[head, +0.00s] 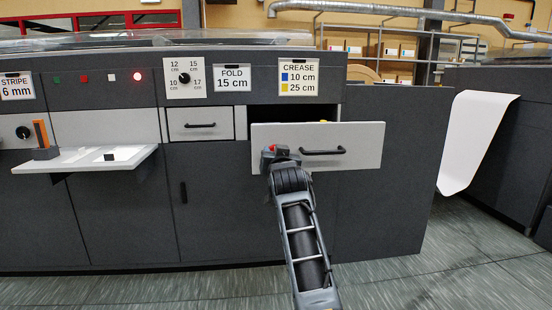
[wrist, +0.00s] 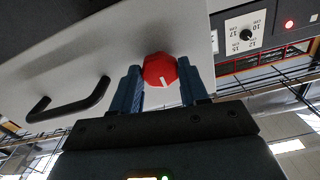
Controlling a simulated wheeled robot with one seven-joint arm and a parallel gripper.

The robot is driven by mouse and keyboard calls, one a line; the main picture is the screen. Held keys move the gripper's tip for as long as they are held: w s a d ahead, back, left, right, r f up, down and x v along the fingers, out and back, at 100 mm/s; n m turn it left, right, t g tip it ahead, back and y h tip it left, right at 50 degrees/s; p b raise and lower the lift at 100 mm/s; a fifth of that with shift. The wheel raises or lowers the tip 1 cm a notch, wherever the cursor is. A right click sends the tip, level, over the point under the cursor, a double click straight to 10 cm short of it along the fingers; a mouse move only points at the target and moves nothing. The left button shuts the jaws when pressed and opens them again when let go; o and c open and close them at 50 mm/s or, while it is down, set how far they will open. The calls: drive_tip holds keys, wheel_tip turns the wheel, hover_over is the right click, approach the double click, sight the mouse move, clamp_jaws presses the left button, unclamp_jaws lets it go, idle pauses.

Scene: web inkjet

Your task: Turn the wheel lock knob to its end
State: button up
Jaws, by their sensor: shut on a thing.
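The wheel lock knob is a red faceted knob (wrist: 160,70) with a white line on its face. In the wrist view it sits between my two blue-grey fingertips, and the line points down and slightly right in that tilted picture. My gripper (wrist: 160,74) is shut on the knob, with one finger on each side. In the head view the red knob (head: 272,148) shows only as a small patch at the left end of the pale drawer front (head: 360,150). My gripper (head: 277,154) and arm hide most of it there, so its angle cannot be read.
The drawer with the black handle (head: 323,151) stands pulled out beside my gripper. A smaller drawer (head: 200,124) is to the left. A dial (head: 184,79) and label cards are above. A pale shelf (head: 84,159) juts out at left. Floor in front is clear.

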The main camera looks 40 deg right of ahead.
drive_tip(key=shift+f+m, duration=0.2)
drive_tip(key=shift+m, duration=0.2)
drive_tip(key=o, duration=1.1)
drive_tip(key=shift+r, duration=0.15)
drive_tip(key=shift+c, duration=0.2)
drive_tip(key=v, duration=0.7)
drive_tip(key=shift+s+a+p, duration=0.2)
drive_tip(key=shift+s+p, duration=0.15)
drive_tip(key=shift+p, duration=0.1)
